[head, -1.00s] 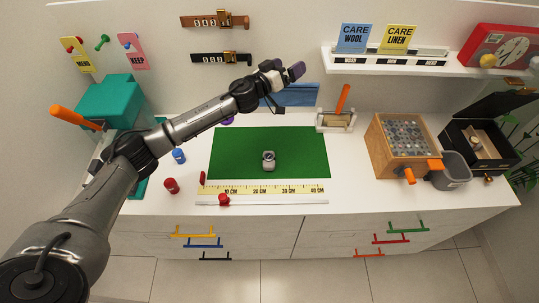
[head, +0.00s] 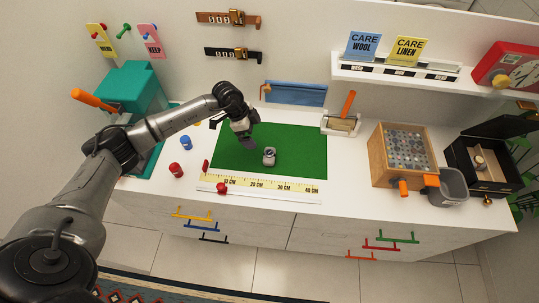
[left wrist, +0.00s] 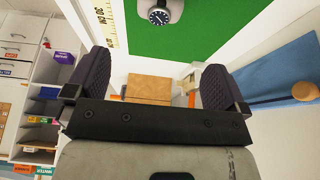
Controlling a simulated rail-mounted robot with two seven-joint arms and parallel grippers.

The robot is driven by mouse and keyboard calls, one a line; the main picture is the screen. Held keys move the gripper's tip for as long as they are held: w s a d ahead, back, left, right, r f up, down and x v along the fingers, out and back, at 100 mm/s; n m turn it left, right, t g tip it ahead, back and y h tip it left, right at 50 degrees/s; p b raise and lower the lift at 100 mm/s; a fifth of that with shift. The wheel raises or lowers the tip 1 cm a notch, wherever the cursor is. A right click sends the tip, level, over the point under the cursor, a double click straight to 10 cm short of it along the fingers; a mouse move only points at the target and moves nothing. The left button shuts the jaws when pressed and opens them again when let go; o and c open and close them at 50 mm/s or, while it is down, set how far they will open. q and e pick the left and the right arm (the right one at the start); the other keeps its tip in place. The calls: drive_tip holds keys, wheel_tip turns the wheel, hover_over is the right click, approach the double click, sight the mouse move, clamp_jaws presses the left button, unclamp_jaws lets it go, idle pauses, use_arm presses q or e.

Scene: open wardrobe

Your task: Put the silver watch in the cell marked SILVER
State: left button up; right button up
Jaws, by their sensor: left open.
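The silver watch (head: 269,156), with a dark dial, sits on the green mat (head: 310,150), near its middle. It also shows at the top edge of the left wrist view (left wrist: 160,13). My left gripper (head: 248,141) is open and empty, above the mat just left of and behind the watch, apart from it. Its two purple pads show in the left wrist view (left wrist: 157,78) with a gap between them. No label reading SILVER is legible; a black open box (head: 481,183) at the right holds a light cushion with a round item. My right gripper is not in view.
A yellow ruler (head: 262,186) lies along the mat's front edge. Red and blue small pots (head: 175,170) stand left of the mat. A wooden box (head: 380,165) and a grey bin (head: 453,187) stand between mat and black box. The mat's right half is clear.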

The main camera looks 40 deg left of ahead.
sight(268, 152)
use_arm(q)
drive_tip(key=b+x, duration=0.1)
drive_tip(key=x, duration=1.1)
drive_tip(key=shift+w+d+f, duration=0.15)
drive_tip(key=shift+d+f, duration=0.1)
drive_tip(key=shift+c, duration=0.2)
drive_tip(key=c, duration=0.9)
drive_tip(key=shift+r, duration=0.15)
